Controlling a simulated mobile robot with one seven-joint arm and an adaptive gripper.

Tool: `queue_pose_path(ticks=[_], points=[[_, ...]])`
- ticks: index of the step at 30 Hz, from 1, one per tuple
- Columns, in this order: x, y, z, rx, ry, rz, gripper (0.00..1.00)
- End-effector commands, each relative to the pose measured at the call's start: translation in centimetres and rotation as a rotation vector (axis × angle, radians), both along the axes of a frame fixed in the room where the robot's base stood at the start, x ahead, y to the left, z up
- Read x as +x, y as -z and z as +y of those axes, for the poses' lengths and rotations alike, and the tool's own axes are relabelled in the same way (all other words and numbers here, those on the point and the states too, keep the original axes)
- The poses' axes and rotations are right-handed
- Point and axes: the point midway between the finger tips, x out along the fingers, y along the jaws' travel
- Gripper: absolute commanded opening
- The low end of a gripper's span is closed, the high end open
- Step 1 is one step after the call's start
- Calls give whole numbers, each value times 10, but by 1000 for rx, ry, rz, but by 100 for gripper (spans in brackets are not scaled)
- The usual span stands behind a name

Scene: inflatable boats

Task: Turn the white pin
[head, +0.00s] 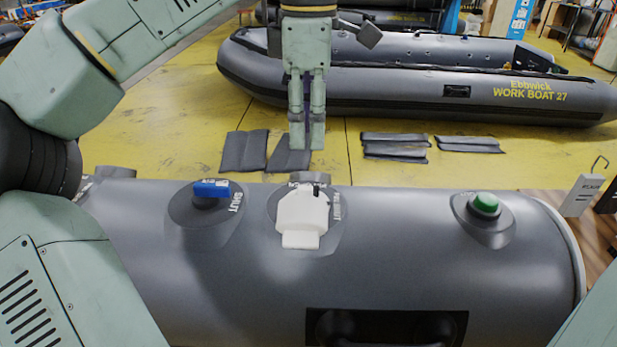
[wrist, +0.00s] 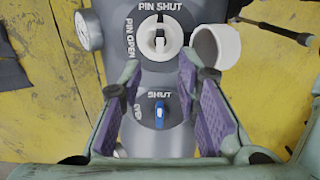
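The white pin (wrist: 160,43) sits in a round white-rimmed valve on the grey tube, in the wrist view. "PIN SHUT" is printed above it and "PIN OPEN" to its left. Its bar looks roughly up-down, but it is too small to be sure. A white cap (wrist: 217,46) hangs open beside the valve. In the head view this cap (head: 302,218) stands in front and hides the pin. My gripper (head: 307,147) points down above and behind the valve, clear of it. In the wrist view its purple-padded fingers (wrist: 158,72) are apart, with nothing held.
A blue lever (head: 211,188) marked "SHUT" is left of the valve; it also shows between my fingers (wrist: 158,111). A green knob (head: 486,204) is to the right. A gauge (wrist: 88,29) is near the valve. Another grey boat (head: 420,85) lies behind on the yellow floor.

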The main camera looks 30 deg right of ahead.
Motion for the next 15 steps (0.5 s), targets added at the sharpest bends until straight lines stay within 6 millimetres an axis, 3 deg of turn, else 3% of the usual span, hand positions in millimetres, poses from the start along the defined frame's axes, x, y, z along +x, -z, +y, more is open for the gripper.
queue_pose_path(ticks=[15], points=[[0, 86, 0, -1, 1, 3, 30]])
